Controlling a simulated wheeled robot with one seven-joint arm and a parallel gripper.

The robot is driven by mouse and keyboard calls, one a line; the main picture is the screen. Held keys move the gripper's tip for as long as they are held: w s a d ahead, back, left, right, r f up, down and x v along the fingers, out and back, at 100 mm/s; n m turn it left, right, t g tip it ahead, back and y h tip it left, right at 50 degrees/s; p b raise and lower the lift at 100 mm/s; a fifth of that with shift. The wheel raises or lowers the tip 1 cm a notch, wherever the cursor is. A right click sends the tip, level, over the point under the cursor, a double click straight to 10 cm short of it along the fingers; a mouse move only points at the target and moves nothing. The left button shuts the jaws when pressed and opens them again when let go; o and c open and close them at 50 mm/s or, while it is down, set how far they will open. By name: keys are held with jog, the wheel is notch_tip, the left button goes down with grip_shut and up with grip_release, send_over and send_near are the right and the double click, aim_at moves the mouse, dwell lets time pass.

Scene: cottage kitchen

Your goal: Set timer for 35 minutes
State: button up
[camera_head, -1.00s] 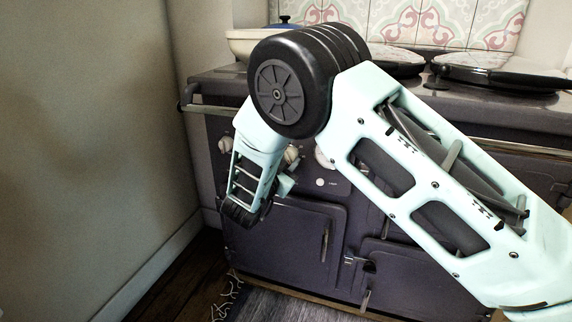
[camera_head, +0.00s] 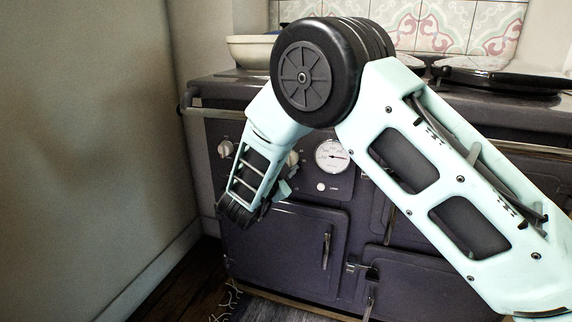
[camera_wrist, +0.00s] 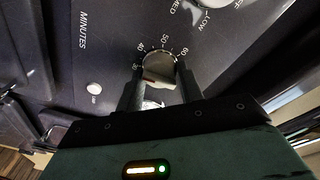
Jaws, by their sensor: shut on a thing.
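The timer knob (camera_wrist: 159,64) is a round, pale metal knob on the dark stove panel. Markings 40, 50 and 60 show around its far edge in the wrist view, with MINUTES lettered to the left. My gripper (camera_wrist: 160,72) has one dark finger on each side of the knob and is shut on it. The knob's near part is partly hidden, and I cannot read its exact setting. In the head view, my wrist hangs before the stove's control panel and hides the grasp.
A second knob (camera_wrist: 207,5) marked OFF, LOW and MED is close by. A white lamp button (camera_wrist: 94,89) sits left of the timer. The stove (camera_head: 283,237) has a round gauge (camera_head: 331,155) and a front rail (camera_head: 217,112). The wall (camera_head: 90,140) is at left.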

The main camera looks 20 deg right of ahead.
jog(key=shift+a, duration=0.1)
jog(key=o, duration=1)
jog(key=p+v, duration=0.2)
jog(key=v, duration=1.5)
jog(key=shift+s+a+r+p, duration=0.1)
jog(key=shift+a+p, duration=0.05)
jog(key=shift+p, duration=0.25)
